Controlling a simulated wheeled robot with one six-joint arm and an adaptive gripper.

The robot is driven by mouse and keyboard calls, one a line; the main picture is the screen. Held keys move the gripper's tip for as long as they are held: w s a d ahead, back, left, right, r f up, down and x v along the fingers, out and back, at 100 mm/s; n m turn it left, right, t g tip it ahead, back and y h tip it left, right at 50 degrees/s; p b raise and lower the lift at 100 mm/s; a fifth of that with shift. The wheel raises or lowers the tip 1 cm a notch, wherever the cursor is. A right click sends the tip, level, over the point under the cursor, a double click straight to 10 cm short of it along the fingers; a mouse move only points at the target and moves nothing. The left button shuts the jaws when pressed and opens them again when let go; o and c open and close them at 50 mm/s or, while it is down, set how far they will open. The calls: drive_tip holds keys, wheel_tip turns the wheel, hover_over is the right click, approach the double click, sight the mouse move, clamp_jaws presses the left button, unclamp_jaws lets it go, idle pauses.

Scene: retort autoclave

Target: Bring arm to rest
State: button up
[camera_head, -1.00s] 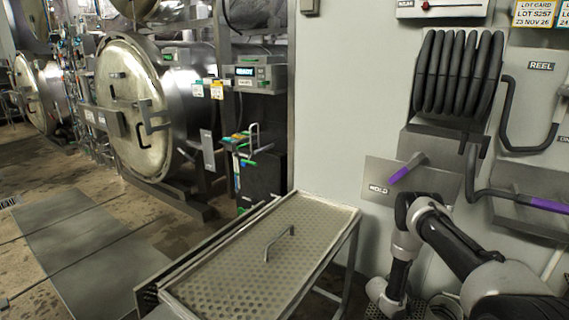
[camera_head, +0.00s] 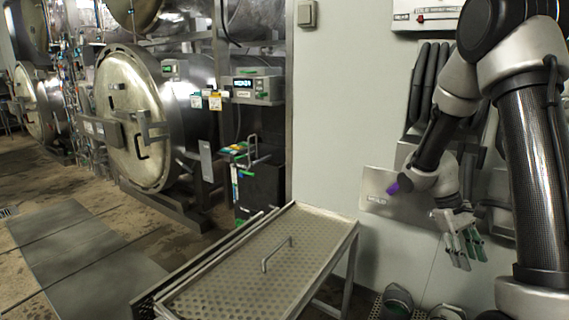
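My arm is raised at the right of the head view and bends down at its wrist. My gripper (camera_head: 461,246) points downward in front of the grey wall, to the right of the metal table. Its fingers with green parts appear spread, with nothing seen between them.
A perforated metal table (camera_head: 225,275) with a raised handle stands in front at the middle. A round autoclave door (camera_head: 128,120) is shut at the left. A control box (camera_head: 252,88) hangs beside it. The floor at the left is clear.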

drive_tip(key=s+a+r+t+y, duration=0.1)
drive_tip(key=s+a+r+t, duration=0.2)
drive_tip(key=s+r, duration=0.2)
drive_tip(key=s+a+r+m+t+y, duration=0.1)
drive_tip(key=s+a+r+t, duration=0.2)
drive_tip(key=r, duration=0.6)
drive_tip(key=s+a+r+m+t+y, duration=0.1)
drive_tip(key=s+a+r+t+y, duration=0.1)
drive_tip(key=s+a+r, duration=0.3)
wheel_tip(320, 180, up, 2)
drive_tip(key=shift+s+t, duration=0.4)
drive_tip(key=shift+s, duration=0.75)
